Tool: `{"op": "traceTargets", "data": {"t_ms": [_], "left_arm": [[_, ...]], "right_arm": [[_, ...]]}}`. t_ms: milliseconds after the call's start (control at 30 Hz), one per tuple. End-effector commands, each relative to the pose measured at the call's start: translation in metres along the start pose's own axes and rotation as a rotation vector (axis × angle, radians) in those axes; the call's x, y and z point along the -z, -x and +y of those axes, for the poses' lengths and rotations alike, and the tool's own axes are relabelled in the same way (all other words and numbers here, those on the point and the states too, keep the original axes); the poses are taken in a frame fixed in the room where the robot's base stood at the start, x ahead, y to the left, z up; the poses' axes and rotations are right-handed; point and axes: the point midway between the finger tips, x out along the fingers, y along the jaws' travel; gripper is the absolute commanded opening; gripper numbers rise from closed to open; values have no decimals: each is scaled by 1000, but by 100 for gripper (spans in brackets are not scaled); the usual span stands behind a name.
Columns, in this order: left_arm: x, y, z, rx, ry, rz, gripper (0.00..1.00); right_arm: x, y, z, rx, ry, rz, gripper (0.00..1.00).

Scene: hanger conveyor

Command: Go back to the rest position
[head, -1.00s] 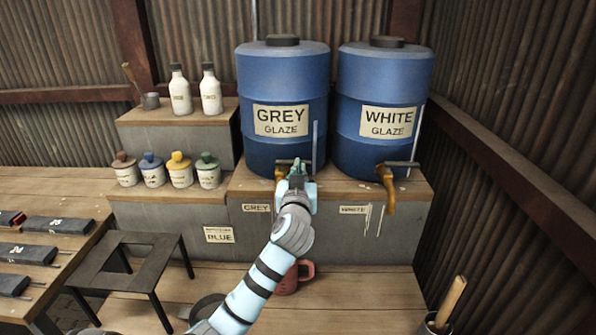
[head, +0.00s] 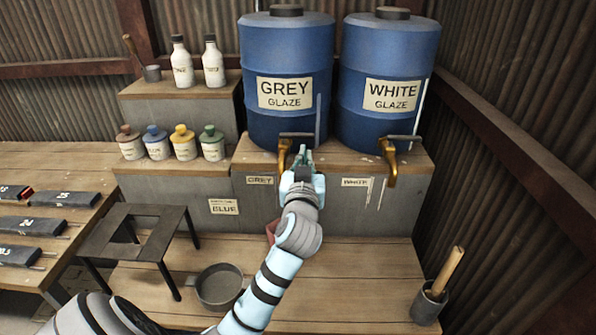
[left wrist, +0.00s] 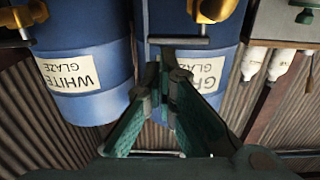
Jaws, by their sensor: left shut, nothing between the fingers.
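My left gripper (head: 302,158) is in front of the grey glaze barrel (head: 287,50), just right of that barrel's brass tap (head: 284,152). Its fingers are shut with nothing between them. In the left wrist view the left gripper (left wrist: 163,62) points toward the grey barrel (left wrist: 205,100), with the tap's handle bar close by its tips. I cannot tell whether the fingers touch the bar. A red mug (head: 271,232) is mostly hidden behind my left arm. My right gripper is not in view.
The white glaze barrel (head: 390,60) with its tap (head: 390,165) stands to the right. Below are a dark metal stand (head: 135,235), a grey pan (head: 220,287) and a pot (head: 428,303) with a wooden-handled tool. Small jars (head: 183,145) line the ledge.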

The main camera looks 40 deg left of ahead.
Motion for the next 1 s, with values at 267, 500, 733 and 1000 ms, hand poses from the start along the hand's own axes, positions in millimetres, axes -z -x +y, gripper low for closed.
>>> {"op": "traceTargets", "data": {"t_ms": [267, 500, 733, 1000], "left_arm": [[-2, 58, -5, 12, 1, -2, 0], [-2, 62, -4, 10, -3, -3, 0], [-101, 97, -12, -78, -125, -304, 0], [-247, 228, -43, -328, -374, -876, 0]], "right_arm": [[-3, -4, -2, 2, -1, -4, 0], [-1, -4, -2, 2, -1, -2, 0], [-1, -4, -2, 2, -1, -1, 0], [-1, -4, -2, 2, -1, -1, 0]]}}
